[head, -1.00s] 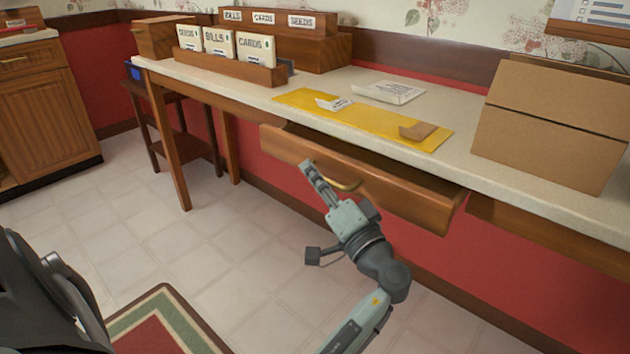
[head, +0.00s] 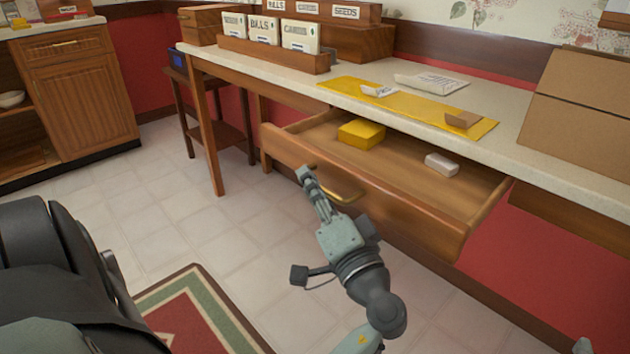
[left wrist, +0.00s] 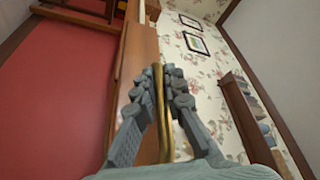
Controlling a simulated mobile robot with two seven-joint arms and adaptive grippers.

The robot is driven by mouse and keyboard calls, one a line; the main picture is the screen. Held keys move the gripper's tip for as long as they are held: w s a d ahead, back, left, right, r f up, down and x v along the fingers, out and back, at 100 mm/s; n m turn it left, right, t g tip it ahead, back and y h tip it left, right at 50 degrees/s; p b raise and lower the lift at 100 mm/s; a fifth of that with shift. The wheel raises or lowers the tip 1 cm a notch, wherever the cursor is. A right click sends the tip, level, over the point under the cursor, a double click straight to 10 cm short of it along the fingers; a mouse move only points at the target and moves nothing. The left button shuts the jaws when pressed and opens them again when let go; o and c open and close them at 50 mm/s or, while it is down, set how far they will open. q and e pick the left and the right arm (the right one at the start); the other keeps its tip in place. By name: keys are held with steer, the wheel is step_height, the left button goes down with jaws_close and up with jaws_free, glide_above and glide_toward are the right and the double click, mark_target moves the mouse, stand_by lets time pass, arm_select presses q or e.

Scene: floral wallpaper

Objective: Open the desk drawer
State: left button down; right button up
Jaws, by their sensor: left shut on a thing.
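The wooden desk drawer (head: 375,205) stands pulled out from under the desk top, and its inside shows in the head view. A yellow box (head: 361,133) and a small whitish block (head: 442,164) lie in it. The drawer has a brass handle (head: 346,196) on its front. My left gripper (head: 306,176) is at the handle's left part, in front of the drawer face. In the left wrist view, my left gripper (left wrist: 158,80) has its fingers closed around the brass handle (left wrist: 166,135).
The desk top (head: 340,74) holds a yellow envelope (head: 410,107), papers, wooden letter sorters (head: 275,55) and a cardboard box (head: 585,100) at right. A side table (head: 212,128) stands beyond the desk's left leg. Tiled floor is open in front; a rug (head: 195,310) lies at lower left.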

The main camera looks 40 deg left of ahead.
arm_select(q)
steer(key=c, duration=1.6)
jaws_free()
